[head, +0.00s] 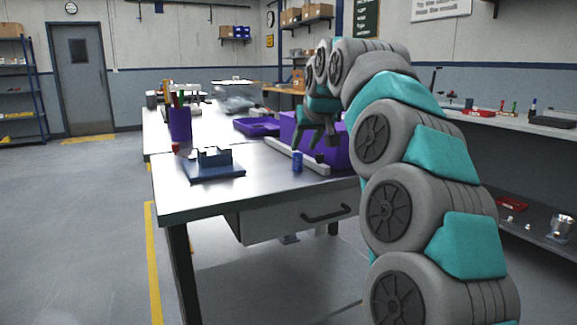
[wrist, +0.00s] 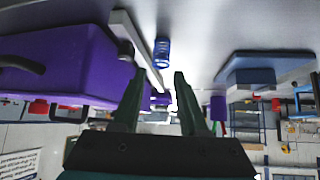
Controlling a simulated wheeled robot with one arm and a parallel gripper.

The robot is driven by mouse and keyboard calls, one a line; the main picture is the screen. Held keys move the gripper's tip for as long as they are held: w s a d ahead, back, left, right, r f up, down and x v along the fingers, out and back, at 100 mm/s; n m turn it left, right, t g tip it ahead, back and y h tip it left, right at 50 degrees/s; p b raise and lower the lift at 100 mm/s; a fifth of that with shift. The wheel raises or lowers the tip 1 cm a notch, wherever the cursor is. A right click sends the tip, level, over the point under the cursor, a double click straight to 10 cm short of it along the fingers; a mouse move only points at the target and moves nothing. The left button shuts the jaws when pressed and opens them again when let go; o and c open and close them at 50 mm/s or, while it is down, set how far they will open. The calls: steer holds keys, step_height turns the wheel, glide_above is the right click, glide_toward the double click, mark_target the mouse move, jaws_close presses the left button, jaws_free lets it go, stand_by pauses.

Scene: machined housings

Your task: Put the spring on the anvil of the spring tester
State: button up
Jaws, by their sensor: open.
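A small blue cylinder that looks like the spring (head: 297,162) stands upright on the metal bench, near its front edge. It also shows in the wrist view (wrist: 162,52), beyond my fingertips and apart from them. My gripper (head: 319,140) is open and empty, above the bench, in front of the purple box. Its two fingers show spread in the wrist view (wrist: 160,78). A device with a blue base and a grey notched block (head: 213,166), perhaps the spring tester, sits on the bench left of the spring. Its blue base shows in the wrist view (wrist: 256,76). I cannot make out its anvil.
A long pale bar (head: 296,156) lies right beside the spring. A purple box (head: 338,150) stands behind it. A purple cup with tools (head: 180,125) and a purple tray (head: 256,127) are farther back. The bench between spring and blue device is clear.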

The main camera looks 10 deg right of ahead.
mark_target(299, 154)
steer(key=x, duration=0.7)
steer(key=shift+w+a+f+p, duration=0.15)
steer(key=shift+w+f+p, duration=0.1)
steer(key=shift+p, duration=0.1)
jaws_close()
